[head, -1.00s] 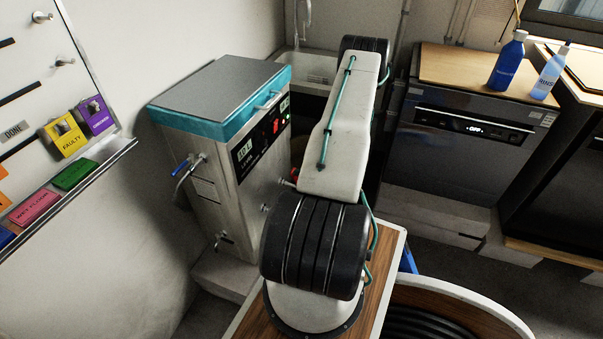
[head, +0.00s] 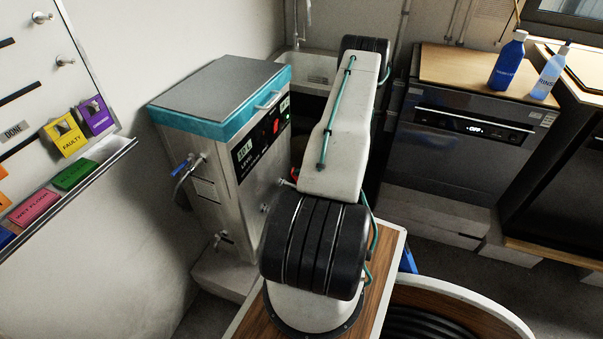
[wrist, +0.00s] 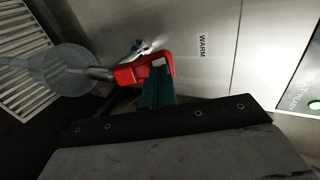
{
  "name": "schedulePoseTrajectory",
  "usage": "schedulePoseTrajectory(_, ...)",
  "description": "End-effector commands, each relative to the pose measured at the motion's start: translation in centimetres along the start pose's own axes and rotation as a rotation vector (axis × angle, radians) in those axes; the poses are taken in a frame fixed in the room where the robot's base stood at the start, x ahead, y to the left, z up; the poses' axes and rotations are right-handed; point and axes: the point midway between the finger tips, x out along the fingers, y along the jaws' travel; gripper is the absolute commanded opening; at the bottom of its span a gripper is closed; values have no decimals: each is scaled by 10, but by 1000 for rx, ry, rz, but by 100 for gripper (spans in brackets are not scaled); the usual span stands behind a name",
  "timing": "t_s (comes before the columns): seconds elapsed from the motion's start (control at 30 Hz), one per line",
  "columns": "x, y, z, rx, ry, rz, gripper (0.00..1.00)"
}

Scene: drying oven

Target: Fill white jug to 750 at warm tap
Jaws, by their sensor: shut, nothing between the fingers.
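In the wrist view, which is turned on its side, a tap with a red handle (wrist: 150,70) sits on a metal panel beside the word WARM. A round, pale grey, see-through shape (wrist: 65,70) lies at the end of its metal spout; it may be the white jug's mouth, but I cannot tell its level or marks. My gripper (wrist: 157,88) is shut and empty, its teal fingertips close against the red handle; whether they touch it is unclear. In the head view my own arm hides the gripper, the warm tap and any jug.
A slatted grate (wrist: 22,55) lies beyond the spout. A metal tank with a teal-edged lid (head: 215,95) stands left of my arm. A sink (head: 310,70) is behind.

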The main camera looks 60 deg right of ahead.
Motion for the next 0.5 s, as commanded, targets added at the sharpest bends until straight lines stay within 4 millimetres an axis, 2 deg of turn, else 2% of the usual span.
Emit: schedulePoseTrajectory(0.5, -7, -14, 0, 0, 0, -1, 0)
